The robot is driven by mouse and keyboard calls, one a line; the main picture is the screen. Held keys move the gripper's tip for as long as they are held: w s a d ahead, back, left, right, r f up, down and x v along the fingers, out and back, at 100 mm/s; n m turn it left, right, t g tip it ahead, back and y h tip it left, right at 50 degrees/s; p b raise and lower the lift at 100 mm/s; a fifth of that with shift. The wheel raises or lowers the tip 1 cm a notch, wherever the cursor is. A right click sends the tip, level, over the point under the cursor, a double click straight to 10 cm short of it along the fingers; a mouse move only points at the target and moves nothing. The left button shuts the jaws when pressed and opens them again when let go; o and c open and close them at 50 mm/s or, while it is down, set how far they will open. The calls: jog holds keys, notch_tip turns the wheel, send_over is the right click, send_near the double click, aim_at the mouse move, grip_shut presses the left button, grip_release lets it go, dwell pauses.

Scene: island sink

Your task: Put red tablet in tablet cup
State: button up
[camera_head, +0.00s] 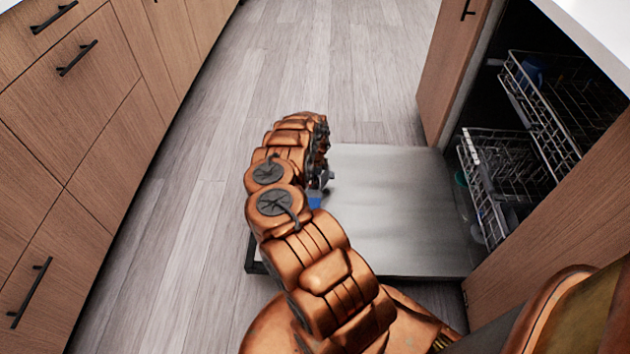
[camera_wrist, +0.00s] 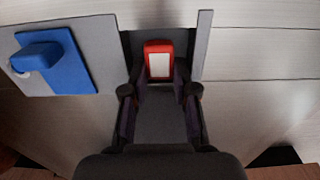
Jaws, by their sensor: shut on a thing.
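In the wrist view, my gripper (camera_wrist: 159,78) is shut on the red tablet (camera_wrist: 159,46), which has a pale rectangular face and sits between the fingertips. The tablet cup (camera_wrist: 129,44) shows as a dark recess in a grey dispenser panel around and behind the tablet. I cannot tell whether the tablet touches the cup's floor. The cup's blue lid (camera_wrist: 68,64) stands open to the left. In the head view my gripper (camera_head: 326,180) is low over the door, partly hidden by my arm, and a bit of the blue lid (camera_head: 314,202) shows. The tablet is hidden there.
The dishwasher door (camera_head: 400,205) lies open and flat, its right part bare. An upper rack (camera_head: 545,115) and a lower rack (camera_head: 505,170) are inside the dishwasher at right. Wooden drawers (camera_head: 75,110) line the left. Clear wood floor (camera_head: 290,60) lies between.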

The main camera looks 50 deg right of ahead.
jog(key=shift+f, duration=0.4)
jog(key=o, duration=0.6)
jog(key=shift+r, duration=0.15)
